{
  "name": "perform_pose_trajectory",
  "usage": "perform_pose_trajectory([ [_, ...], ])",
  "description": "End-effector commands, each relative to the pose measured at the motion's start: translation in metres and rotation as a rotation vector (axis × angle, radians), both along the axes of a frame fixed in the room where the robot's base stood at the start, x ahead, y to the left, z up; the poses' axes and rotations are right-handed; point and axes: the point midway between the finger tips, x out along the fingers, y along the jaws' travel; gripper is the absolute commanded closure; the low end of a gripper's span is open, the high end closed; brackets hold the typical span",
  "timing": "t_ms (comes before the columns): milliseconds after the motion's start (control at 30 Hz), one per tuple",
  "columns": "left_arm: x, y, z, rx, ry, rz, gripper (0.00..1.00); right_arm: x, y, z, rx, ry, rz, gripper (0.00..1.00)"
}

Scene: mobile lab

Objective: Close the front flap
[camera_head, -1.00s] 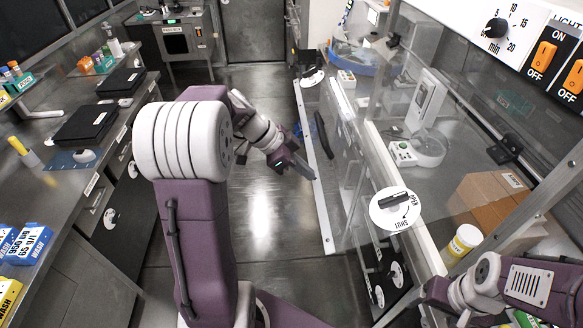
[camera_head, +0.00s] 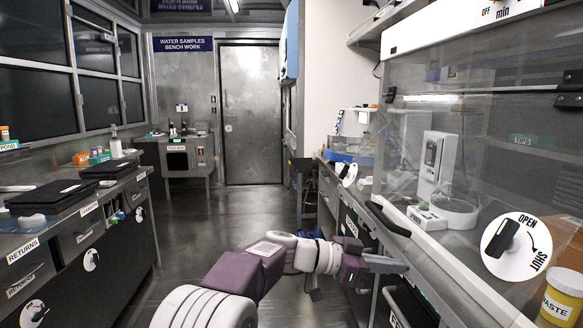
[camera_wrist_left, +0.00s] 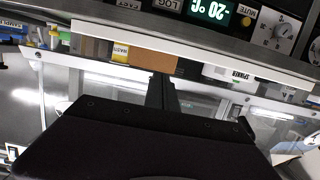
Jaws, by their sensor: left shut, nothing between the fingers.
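The front flap (camera_head: 425,262) is a clear pane on the front of the bench cabinet at right, with a black bar handle (camera_head: 388,219). It seems to slope outward, but its exact angle is hard to tell. My left gripper (camera_head: 388,264) is shut and empty, below the handle and close to the flap; I cannot tell whether it touches. In the left wrist view the closed fingers (camera_wrist_left: 161,92) stand before clear panels. A round OPEN/SHUT knob (camera_head: 514,248) with a black lever is on the cabinet front. My right gripper is out of view.
A white instrument (camera_head: 436,165) and a yellow WASTE jar (camera_head: 563,299) stand behind the clear front. The left counter (camera_head: 108,193) holds black cases. The aisle floor (camera_head: 240,210) is clear up to the grey door (camera_head: 250,115).

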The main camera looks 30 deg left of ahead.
Motion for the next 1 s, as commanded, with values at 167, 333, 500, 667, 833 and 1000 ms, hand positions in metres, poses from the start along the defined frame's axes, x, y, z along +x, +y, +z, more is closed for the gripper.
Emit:
perform_pose_trajectory([
  [167, 0.021, -0.036, -0.034, -0.090, -0.054, -0.005, 1.00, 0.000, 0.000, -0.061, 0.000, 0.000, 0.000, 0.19],
  [333, 0.039, -0.065, -0.041, -0.166, -0.100, -0.002, 1.00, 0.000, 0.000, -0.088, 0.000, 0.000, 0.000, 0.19],
  [500, 0.053, -0.087, -0.044, -0.164, -0.102, -0.001, 1.00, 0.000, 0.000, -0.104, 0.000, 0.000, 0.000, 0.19],
  [667, 0.061, -0.100, -0.045, -0.162, -0.101, 0.000, 1.00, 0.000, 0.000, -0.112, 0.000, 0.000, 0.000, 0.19],
  [833, 0.065, -0.106, -0.044, -0.162, -0.099, 0.001, 1.00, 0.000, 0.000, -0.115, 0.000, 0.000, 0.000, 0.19],
  [1000, 0.066, -0.107, -0.044, -0.161, -0.099, 0.002, 1.00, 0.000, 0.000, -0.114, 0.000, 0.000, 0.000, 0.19],
])
